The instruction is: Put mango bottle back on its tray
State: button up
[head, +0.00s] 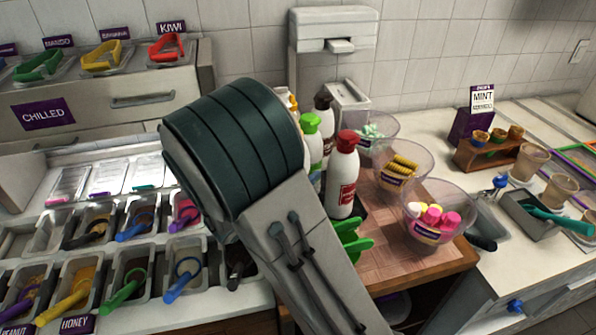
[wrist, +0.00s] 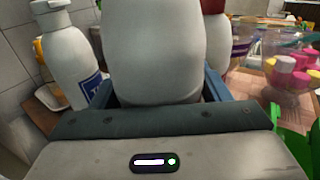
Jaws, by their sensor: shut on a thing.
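My gripper (wrist: 160,92) is shut on a white bottle (wrist: 158,45), with its fingers at the bottle's two sides. The bottle's cap and label are out of the wrist view, so I cannot tell its flavor. In the head view my forearm and wrist hide the gripper. Beside my arm there, a green-capped bottle (head: 311,138) and a red-capped bottle (head: 345,178) stand upright. A dark-capped bottle (head: 324,101) is behind them, and a yellow-orange tip (head: 293,101) shows partly.
A white bottle with a blue label (wrist: 72,62) stands close left of my gripper. Green tongs (head: 352,238) lie near the red-capped bottle. Topping bins fill the left counter.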

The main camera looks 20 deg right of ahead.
jog(key=shift+f, duration=1.85)
jog(key=shift+f, duration=0.15)
jog(key=o, duration=1)
jog(key=shift+c, duration=0.2)
jog(key=shift+s, duration=0.1)
jog(key=b+v, duration=0.1)
jog(key=v, duration=1.1)
jog(key=shift+b, duration=0.35)
